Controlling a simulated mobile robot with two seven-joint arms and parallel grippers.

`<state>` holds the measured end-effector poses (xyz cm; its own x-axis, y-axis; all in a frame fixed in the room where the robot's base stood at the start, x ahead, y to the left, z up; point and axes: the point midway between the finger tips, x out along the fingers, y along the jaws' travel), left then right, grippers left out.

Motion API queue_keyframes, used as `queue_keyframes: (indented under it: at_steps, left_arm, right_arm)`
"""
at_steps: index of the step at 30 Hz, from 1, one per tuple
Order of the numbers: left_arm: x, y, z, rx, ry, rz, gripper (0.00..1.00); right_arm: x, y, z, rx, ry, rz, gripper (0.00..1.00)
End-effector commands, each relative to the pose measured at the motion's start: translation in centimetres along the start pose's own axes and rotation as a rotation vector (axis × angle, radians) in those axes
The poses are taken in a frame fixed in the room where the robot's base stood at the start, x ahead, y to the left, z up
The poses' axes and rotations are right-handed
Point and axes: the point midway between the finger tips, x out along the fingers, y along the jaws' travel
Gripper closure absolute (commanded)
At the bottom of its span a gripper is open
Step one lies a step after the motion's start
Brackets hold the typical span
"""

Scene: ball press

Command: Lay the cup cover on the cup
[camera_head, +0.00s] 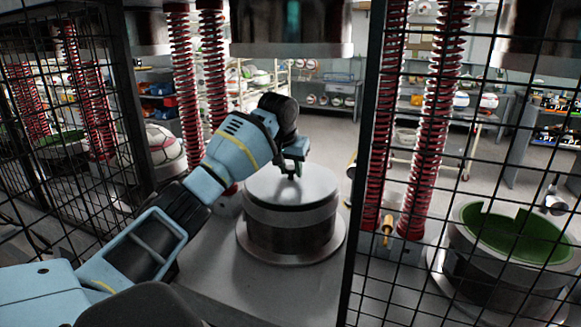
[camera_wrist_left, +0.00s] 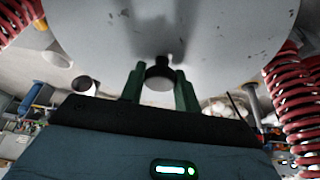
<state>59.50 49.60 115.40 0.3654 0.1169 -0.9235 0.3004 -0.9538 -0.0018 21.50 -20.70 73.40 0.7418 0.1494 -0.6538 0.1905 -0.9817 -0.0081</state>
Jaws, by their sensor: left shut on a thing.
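The cup cover (camera_head: 262,184) is a round grey metal disc with a small dark knob (camera_wrist_left: 160,72) at its middle. In the head view it lies level over the cup (camera_head: 290,236), a dark cylinder on a round base, and lines up with it. I cannot tell whether it rests fully on the rim or sits slightly above. My left gripper (camera_head: 291,172) points down at the cover's middle. In the left wrist view its two green fingers (camera_wrist_left: 160,88) are shut on the knob. The cup's inside is hidden by the cover. My right gripper is not in view.
A press head (camera_head: 290,40) hangs above the cup. Red springs (camera_head: 215,75) stand behind left and more (camera_head: 430,130) to the right. Black wire mesh panels (camera_head: 375,200) flank the opening. Another cup with a green inside (camera_head: 515,240) stands at the right behind mesh.

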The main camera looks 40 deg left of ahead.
Motion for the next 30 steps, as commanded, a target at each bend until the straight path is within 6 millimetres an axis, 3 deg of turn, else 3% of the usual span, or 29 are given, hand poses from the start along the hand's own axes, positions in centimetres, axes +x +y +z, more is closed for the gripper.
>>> queue_keyframes:
  at_steps: [25, 26, 30]
  left_arm:
    - [1.1, 0.0, 0.5, -0.001, 0.004, 0.001, 1.0]
    - [1.1, 0.0, 0.4, -0.001, 0.004, 0.001, 0.66]
    - [1.1, 0.0, 0.5, 0.0, 0.002, 0.001, 0.47]
  right_arm:
    - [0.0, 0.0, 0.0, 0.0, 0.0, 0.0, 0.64]
    - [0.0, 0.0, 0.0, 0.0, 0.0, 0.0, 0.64]
    - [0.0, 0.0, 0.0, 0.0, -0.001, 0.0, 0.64]
